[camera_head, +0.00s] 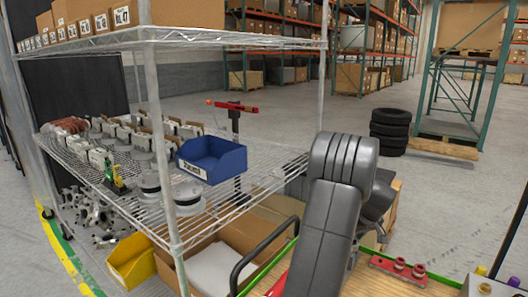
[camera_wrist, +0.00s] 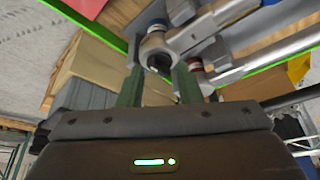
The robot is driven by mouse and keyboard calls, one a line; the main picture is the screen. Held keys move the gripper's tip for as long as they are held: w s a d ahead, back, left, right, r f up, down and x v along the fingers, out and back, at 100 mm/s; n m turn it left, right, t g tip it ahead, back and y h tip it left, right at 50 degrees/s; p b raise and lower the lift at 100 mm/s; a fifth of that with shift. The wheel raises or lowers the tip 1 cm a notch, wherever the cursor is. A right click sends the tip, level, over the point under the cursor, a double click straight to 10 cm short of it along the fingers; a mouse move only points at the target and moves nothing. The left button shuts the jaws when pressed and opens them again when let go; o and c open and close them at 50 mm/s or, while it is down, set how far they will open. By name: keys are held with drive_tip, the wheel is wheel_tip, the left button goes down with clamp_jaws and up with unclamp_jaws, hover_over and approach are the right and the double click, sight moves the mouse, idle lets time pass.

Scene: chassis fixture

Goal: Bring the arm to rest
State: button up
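My gripper (camera_wrist: 159,86) shows in the wrist view as a dark body with two dark green fingers.
A wire shelf (camera_head: 270,183) with a blue bin (camera_head: 212,160) and several metal parts stands to the left. A green-edged fixture with a red bracket (camera_head: 398,271) lies close by my arm. Stacked tires (camera_head: 390,130) stand behind; the floor (camera_head: 290,105) between is open.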

drive_tip(key=shift+a+r+m+h+p, duration=0.15)
drive_tip(key=shift+m+h+p, duration=0.45)
drive_tip(key=shift+m+p, duration=0.7)
drive_tip(key=shift+a+f+m+h+p, duration=0.15)
drive_tip(key=shift+m+h+p, duration=0.5)
drive_tip(key=shift+m, duration=1.15)
drive_tip(key=shift+w+a+m+g+h, duration=0.15)
drive_tip(key=shift+m+h, duration=0.1)
drive_tip(key=shift+m, duration=0.55)
drive_tip(key=shift+s+m+g+h, duration=0.1)
drive_tip(key=shift+m+g+h, duration=0.1)
drive_tip(key=shift+m, duration=0.9)
drive_tip(key=shift+r, duration=0.1)
